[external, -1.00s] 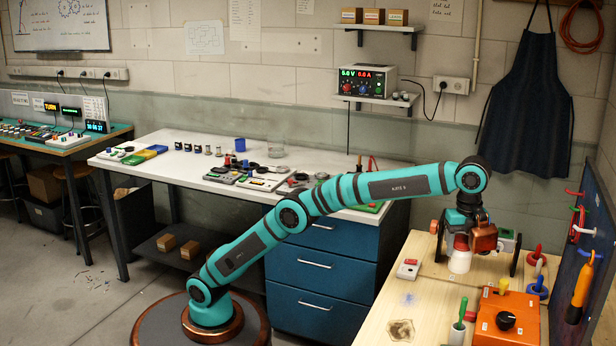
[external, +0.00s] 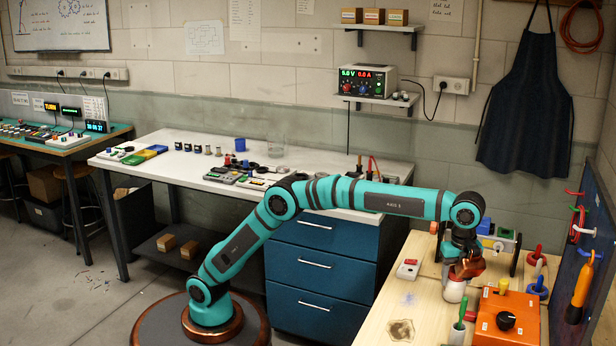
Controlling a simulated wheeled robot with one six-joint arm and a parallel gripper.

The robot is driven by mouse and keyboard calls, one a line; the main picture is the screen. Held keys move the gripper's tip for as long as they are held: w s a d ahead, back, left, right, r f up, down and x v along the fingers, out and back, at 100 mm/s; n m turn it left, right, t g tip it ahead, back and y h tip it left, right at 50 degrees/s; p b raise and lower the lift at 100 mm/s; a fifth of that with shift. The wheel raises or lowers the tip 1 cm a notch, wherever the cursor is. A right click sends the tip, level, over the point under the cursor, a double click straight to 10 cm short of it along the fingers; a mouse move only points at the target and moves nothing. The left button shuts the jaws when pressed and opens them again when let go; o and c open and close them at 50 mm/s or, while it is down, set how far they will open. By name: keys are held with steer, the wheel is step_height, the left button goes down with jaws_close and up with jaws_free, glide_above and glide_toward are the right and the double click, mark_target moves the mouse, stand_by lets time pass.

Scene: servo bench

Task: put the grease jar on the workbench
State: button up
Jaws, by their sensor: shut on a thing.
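The grease jar, a white jar (external: 454,291), is at the lower end of my gripper (external: 459,278), which is shut on it. My gripper's copper-coloured parts cover the jar's upper portion. The jar is over the light wooden workbench (external: 425,306) at the right, low near its top. I cannot tell whether the jar touches the wood.
An orange box with a black knob (external: 507,313) stands close to the right of the jar. A green-handled tool (external: 461,312) stands in front. A small red-and-white switch box (external: 408,268) lies left. A white-topped bench (external: 200,164) stands behind.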

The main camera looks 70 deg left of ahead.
stand_by(0.3)
steer(key=o, duration=1.1)
steer(key=shift+f, duration=0.1)
steer(key=shift+o, duration=0.2)
step_height(320, 180, up, 11)
steer(key=shift+r, duration=0.65)
